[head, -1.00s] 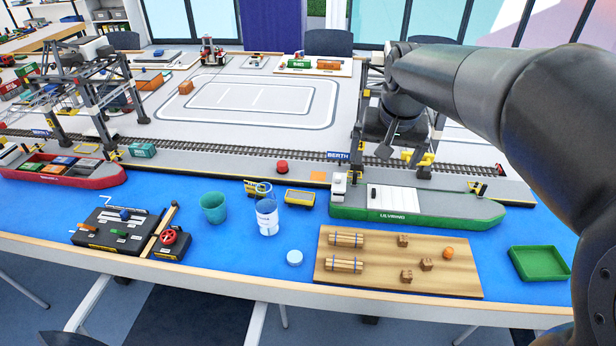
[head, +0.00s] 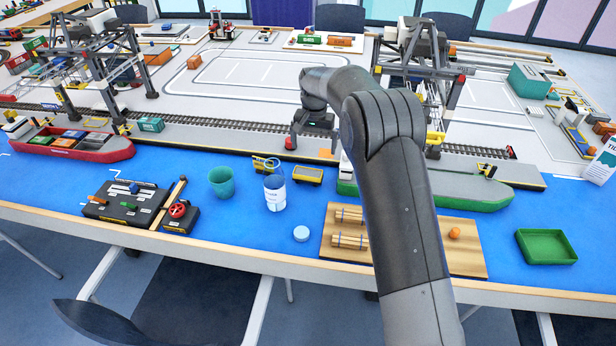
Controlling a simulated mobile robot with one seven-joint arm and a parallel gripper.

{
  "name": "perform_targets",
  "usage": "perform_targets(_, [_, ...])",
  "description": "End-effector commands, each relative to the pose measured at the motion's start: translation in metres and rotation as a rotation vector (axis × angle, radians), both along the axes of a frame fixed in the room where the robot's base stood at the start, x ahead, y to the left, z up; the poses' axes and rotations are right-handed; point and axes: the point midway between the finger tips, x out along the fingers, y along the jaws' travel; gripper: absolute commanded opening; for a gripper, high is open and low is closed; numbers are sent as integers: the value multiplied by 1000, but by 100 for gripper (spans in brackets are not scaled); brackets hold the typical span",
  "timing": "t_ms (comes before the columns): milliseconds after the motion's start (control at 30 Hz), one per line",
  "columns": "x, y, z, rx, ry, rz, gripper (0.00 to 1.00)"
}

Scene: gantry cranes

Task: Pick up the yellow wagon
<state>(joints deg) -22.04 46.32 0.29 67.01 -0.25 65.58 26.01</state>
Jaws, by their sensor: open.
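The yellow wagon (head: 308,174) stands on the blue surface along the quay's front edge, right of a clear bottle. A second yellow piece (head: 264,163) stands to its left, partly hidden by the bottle; I cannot tell whether the two are joined. My gripper (head: 312,146) is open and points down above the quay, a little behind the yellow wagon in the picture. Its fingers look apart from the wagon, and nothing shows between them. My arm hides part of the green ship and the wooden board.
The clear bottle (head: 275,188) and teal cup (head: 221,182) stand left of the wagon. A red knob (head: 290,143) is by the gripper's left finger. The green ship (head: 470,194) lies to the right. A gantry crane (head: 100,62) stands far left. A white-blue lid (head: 301,233) lies in front.

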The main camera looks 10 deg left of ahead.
Motion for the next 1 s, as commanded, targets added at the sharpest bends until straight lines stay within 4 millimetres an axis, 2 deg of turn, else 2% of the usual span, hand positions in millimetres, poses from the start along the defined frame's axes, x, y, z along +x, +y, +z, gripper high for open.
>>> perform_targets(33, [2, 6, -11, -3, 7, 1, 100])
perform_targets(200, [6, 15, -27, -7, 17, -3, 100])
perform_targets(367, [6, 16, -43, -8, 21, -4, 100])
perform_targets(600, [6, 16, -78, -8, 20, -3, 100])
perform_targets(833, [5, 17, -98, -8, 21, -3, 100])
perform_targets(1000, [5, 18, -124, -8, 21, -3, 100])
